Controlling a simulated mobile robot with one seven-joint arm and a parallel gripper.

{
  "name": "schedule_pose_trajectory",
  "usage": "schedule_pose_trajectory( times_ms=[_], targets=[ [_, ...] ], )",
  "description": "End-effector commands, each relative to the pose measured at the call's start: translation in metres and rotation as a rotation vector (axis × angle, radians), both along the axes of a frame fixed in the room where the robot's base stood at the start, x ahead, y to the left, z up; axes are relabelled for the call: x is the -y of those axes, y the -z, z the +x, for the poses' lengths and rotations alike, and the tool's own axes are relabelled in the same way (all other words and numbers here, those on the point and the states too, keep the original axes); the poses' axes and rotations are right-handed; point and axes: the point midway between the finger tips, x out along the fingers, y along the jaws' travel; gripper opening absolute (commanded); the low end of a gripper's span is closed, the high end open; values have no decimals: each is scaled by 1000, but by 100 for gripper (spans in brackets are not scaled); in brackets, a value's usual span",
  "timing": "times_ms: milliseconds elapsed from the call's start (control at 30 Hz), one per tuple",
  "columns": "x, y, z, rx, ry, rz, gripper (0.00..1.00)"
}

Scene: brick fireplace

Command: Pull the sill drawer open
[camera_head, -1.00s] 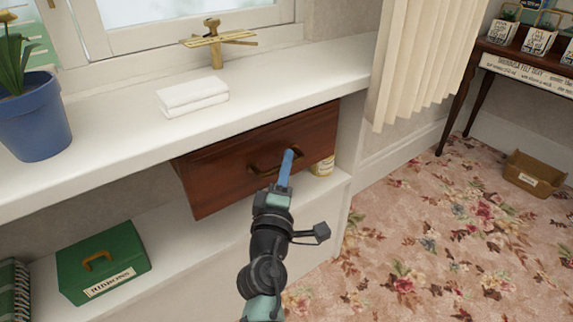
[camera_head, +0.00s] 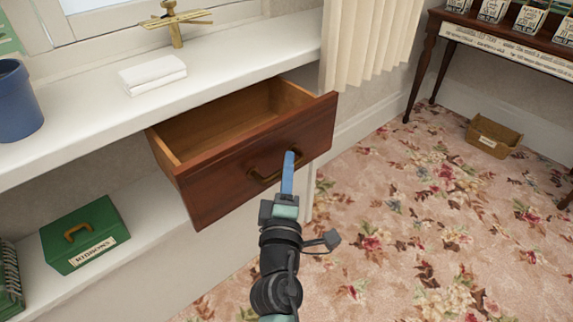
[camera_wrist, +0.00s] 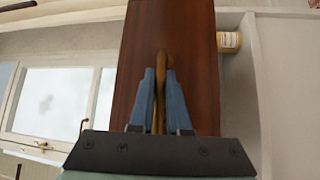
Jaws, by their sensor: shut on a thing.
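The sill drawer (camera_head: 235,165) is a dark reddish-brown wooden drawer under the white window sill. It stands well out from the sill, and its bare inside shows from above. Its brass-coloured handle (camera_head: 262,175) is on the front panel. My gripper (camera_head: 289,160), with blue fingers, is at the handle. In the wrist view the two blue fingers (camera_wrist: 160,95) are closed on either side of the handle (camera_wrist: 162,70), with the drawer front (camera_wrist: 190,60) behind it. Part of the handle is hidden by the fingers in the head view.
A folded white cloth (camera_head: 152,75) and a brass stand (camera_head: 176,25) are on the sill (camera_head: 230,52), with a blue pot (camera_head: 18,105) at left. A green box (camera_head: 85,235) sits on the lower shelf. A jar (camera_wrist: 229,42) shows in the wrist view.

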Motion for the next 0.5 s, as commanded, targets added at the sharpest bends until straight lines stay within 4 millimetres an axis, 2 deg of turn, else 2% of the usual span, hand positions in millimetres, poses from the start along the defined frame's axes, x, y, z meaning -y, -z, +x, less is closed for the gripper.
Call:
schedule_pose_trajectory(
  times_ms=[33,167,200,500],
  targets=[
    [-1,0,0,-1,-2,0,18],
    [-1,0,0,-1,-2,0,42],
    [-1,0,0,-1,-1,0,45],
    [-1,0,-1,-1,-1,-1,45]
  ],
)
